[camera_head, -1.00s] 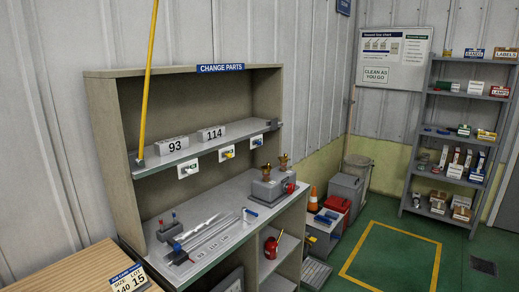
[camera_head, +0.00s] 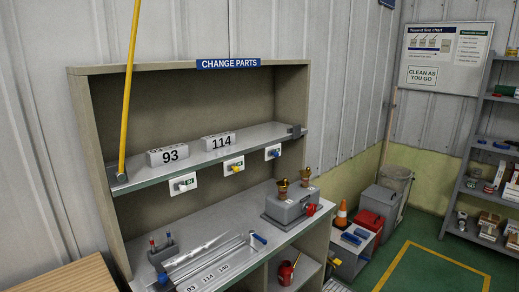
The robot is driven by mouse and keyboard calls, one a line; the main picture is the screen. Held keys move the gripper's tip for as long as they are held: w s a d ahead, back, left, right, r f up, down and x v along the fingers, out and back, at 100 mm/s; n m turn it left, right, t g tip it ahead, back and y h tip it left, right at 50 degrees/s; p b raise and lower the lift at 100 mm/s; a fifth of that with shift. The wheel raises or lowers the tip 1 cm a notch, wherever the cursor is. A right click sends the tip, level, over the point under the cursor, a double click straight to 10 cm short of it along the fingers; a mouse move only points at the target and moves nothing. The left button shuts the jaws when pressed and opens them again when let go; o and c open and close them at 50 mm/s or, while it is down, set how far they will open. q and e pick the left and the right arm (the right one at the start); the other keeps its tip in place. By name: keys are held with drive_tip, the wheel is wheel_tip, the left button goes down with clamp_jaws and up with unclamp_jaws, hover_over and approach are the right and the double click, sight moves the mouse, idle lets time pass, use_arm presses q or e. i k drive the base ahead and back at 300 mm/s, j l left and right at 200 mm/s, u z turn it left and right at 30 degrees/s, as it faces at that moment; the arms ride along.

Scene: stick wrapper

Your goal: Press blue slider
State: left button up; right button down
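Three small white plates sit along the front edge of the upper shelf, under the "CHANGE PARTS" sign. The right plate carries a blue part (camera_head: 273,153). The middle one carries a yellow part (camera_head: 236,168), and the left one carries a green-marked part with a pale knob (camera_head: 183,185). On the bench top below, long metal rails (camera_head: 208,257) have a blue handle (camera_head: 260,238) at the right end and a blue block (camera_head: 163,278) at the left end. I cannot tell which blue part is the slider. Neither of my grippers is in view.
A yellow pole (camera_head: 129,85) leans at the shelf's left end. Blocks marked 93 (camera_head: 168,155) and 114 (camera_head: 218,142) stand on the shelf. A grey box with brass cups (camera_head: 288,205) stands on the bench's right. Green floor (camera_head: 430,262) lies open at the right.

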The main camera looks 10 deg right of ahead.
sight(271, 152)
drive_tip(key=i+l+u, duration=0.35)
drive_tip(key=l, duration=0.3)
drive_tip(key=i+l+u, duration=0.15)
drive_tip(key=l, duration=0.25)
drive_tip(key=i, duration=0.1)
